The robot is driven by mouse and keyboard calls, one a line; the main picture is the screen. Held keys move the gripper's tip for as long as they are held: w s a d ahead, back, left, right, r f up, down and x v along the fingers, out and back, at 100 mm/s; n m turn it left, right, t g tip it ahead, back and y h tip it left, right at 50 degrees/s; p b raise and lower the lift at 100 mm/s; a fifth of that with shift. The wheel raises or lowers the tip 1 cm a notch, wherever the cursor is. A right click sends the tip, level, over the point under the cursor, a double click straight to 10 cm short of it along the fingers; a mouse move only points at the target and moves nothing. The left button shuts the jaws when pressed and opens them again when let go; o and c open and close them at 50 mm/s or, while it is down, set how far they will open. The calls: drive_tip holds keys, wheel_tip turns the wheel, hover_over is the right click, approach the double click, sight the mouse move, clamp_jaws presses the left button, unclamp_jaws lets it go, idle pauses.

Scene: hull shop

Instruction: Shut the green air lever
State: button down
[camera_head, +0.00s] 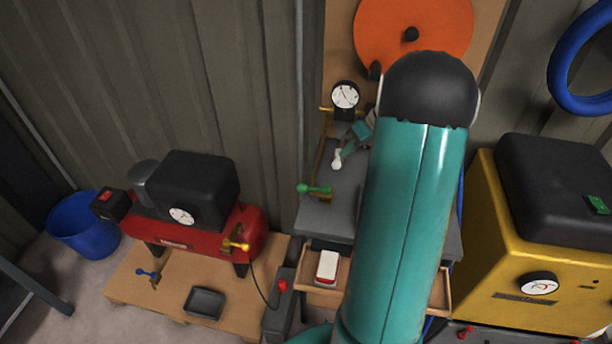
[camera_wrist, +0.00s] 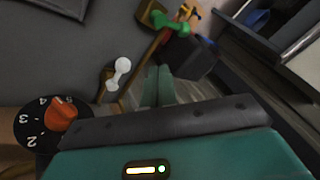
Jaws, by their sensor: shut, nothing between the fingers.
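The green air lever (camera_head: 314,188) sits on a brass valve at the left edge of the grey bench, its handle pointing sideways to the left and right. It also shows at the top of the wrist view (camera_wrist: 170,22), beyond my fingertips. My gripper (camera_head: 347,149) is above the bench, up and right of the green lever in the head view and apart from it. In the wrist view its two teal fingers (camera_wrist: 157,88) are together with nothing between them. My arm hides much of the bench.
A white lever (camera_head: 337,159) stands close to my fingers, and also shows in the wrist view (camera_wrist: 118,73). A pressure gauge (camera_head: 345,95) is on the board behind. An orange numbered knob (camera_wrist: 62,113) is at left. A red compressor (camera_head: 205,235) stands left, a yellow machine (camera_head: 545,300) right.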

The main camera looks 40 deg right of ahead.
approach(312, 189)
drive_tip(key=w+f, duration=0.1)
drive_tip(key=w+d+f, duration=0.2)
drive_tip(key=w, duration=0.1)
drive_tip(key=shift+d+f, duration=0.1)
drive_tip(key=shift+f, duration=0.3)
drive_tip(key=shift+w+a+f, duration=0.15)
drive_tip(key=shift+a+f, duration=0.1)
drive_tip(key=shift+a, duration=0.45)
drive_tip(key=shift+w+a+f, duration=0.15)
drive_tip(key=shift+a+f, duration=0.05)
drive_tip(key=shift+a, duration=0.5)
drive_tip(key=shift+w+a+f, duration=0.1)
drive_tip(key=shift+a+f, duration=0.15)
drive_tip(key=shift+a, duration=0.45)
